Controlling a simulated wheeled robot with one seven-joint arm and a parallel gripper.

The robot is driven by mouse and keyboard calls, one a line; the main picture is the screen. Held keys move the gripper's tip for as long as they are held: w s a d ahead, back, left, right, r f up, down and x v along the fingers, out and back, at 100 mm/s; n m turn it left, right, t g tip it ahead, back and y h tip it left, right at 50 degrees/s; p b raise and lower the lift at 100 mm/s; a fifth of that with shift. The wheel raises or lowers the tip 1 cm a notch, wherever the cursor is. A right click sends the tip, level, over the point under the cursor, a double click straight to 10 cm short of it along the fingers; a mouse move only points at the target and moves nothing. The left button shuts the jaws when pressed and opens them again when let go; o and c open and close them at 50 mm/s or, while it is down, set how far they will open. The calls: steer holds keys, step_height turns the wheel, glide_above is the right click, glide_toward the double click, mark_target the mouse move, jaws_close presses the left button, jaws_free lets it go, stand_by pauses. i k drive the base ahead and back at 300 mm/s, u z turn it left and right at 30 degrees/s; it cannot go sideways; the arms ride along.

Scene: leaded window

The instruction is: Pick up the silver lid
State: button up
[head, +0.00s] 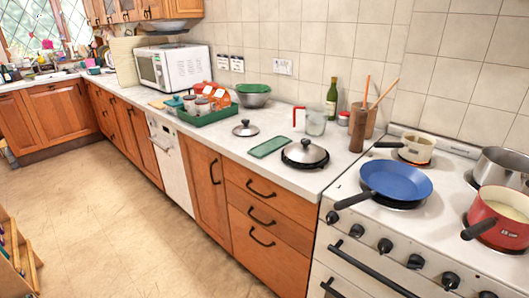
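Two silver lids with dark knobs show on the white counter in the head view. The larger silver lid (304,152) is near the counter's front edge, left of the stove, with a dark rim or shallow dark pan under it; I cannot tell which. A smaller silver lid (245,129) lies farther back and to the left. My gripper is not in view, so its state is not shown.
A clear measuring jug (315,121) stands behind the larger lid. The stove holds a blue pan (396,179) and a red pot (498,214). The floor (120,215) before the cabinets is clear.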

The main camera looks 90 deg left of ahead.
mark_target(304, 151)
steer(key=z, duration=0.05)
steer(key=k, duration=1)
steer(key=u, duration=1.9)
steer(key=i, duration=1)
